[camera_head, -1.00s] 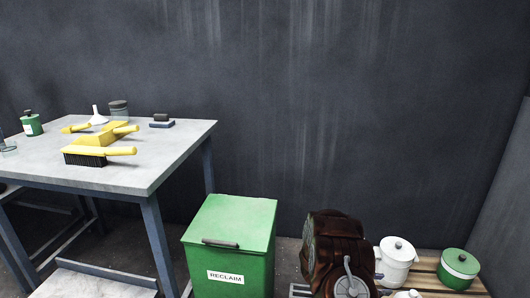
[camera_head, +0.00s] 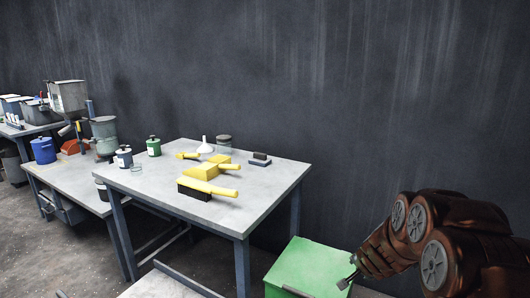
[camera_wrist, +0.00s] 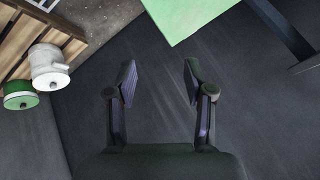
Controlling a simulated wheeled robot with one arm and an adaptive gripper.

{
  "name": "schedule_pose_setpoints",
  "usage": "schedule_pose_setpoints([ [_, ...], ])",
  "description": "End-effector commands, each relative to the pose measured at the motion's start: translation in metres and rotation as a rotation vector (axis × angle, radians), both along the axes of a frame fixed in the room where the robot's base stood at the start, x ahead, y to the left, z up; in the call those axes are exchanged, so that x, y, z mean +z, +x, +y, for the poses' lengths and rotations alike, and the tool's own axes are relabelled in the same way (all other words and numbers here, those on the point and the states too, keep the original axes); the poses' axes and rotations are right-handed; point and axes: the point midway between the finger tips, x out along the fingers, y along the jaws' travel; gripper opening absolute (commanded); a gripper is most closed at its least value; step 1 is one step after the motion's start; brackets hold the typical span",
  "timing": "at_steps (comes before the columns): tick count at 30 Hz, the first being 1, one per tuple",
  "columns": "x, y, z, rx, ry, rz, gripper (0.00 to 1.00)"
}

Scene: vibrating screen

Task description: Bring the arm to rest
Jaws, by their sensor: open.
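My gripper shows in the wrist view (camera_wrist: 158,80), with its two fingers apart and nothing between them. Dark wall lies behind the fingers there. In the head view my brown arm reaches in from the right edge, with a fingertip of my gripper (camera_head: 345,284) low at its left end, beside the green bin (camera_head: 308,268). The bin's green top also shows in the wrist view (camera_wrist: 190,15), beyond the fingertips. I cannot tell from these views whether the gripper touches the bin.
A grey table (camera_head: 250,207) stands left of the bin, carrying yellow brushes (camera_head: 205,188), a white funnel (camera_head: 205,145) and jars. More benches with containers stand farther left. In the wrist view, a white pot (camera_wrist: 48,68) and a green pot (camera_wrist: 20,94) sit by a wooden pallet (camera_wrist: 30,30).

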Motion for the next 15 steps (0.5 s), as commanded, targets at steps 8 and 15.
schedule_pose_setpoints([
  [8, 0.095, -0.055, 0.090, 0.310, 0.056, 0.084, 0.53],
  [15, 0.153, -0.134, 0.142, 0.549, 0.065, 0.210, 0.53],
])
